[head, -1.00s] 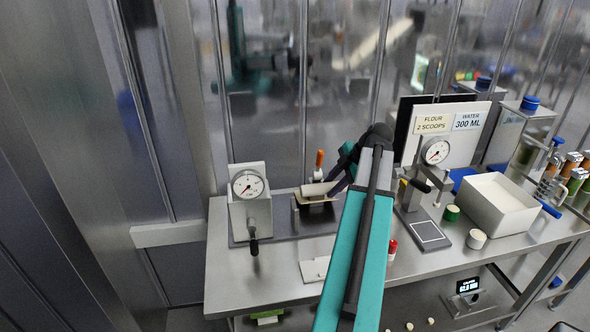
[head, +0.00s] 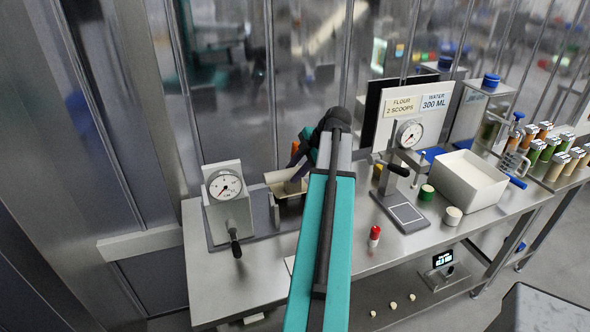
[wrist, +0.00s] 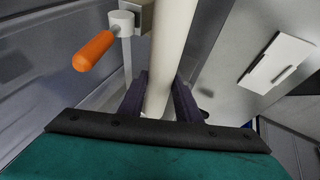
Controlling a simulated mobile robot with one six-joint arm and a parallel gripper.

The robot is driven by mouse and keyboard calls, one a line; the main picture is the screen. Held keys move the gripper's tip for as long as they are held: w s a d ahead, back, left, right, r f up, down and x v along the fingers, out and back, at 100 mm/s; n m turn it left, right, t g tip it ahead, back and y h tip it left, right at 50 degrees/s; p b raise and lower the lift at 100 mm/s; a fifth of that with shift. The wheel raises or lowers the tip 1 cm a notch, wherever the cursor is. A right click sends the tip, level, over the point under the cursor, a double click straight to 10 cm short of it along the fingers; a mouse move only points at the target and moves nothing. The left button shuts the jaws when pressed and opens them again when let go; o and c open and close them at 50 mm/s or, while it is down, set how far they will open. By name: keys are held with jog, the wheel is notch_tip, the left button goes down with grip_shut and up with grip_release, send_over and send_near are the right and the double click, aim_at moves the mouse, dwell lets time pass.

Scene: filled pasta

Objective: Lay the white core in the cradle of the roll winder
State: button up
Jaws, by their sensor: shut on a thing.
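The white core (wrist: 172,50) is a long pale cylinder in the wrist view. It runs up and away from between the dark purple fingers of my gripper (wrist: 160,100), which is shut on it. The roll winder's orange crank handle (wrist: 95,50) is just left of the core, beside a metal bracket (wrist: 147,18). I cannot tell whether the core touches the cradle. In the head view, my gripper (head: 300,150) is over the winder, whose beige trough (head: 284,182) shows left of my arm. My arm hides the core and much of the winder there.
A dial-gauge press (head: 227,195) stands left of the winder, and another gauge stand (head: 408,140) stands right. The bench front (head: 240,285) is mostly clear.

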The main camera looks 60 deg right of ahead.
notch_tip(320, 180, down, 8)
jog(key=b, duration=0.3)
jog(key=shift+b, duration=0.35)
dwell(0.4)
jog(key=shift+w+r, duration=0.1)
jog(key=o, duration=1.3)
jog(key=shift+c, duration=0.2)
jog(key=shift+r, duration=0.1)
jog(key=b+v, duration=0.3)
jog(key=v, duration=1)
jog(key=shift+r+b, duration=0.25)
jog(key=shift+b, duration=0.1)
jog(key=shift+s+a, duration=0.1)
jog(key=shift+s, duration=0.15)
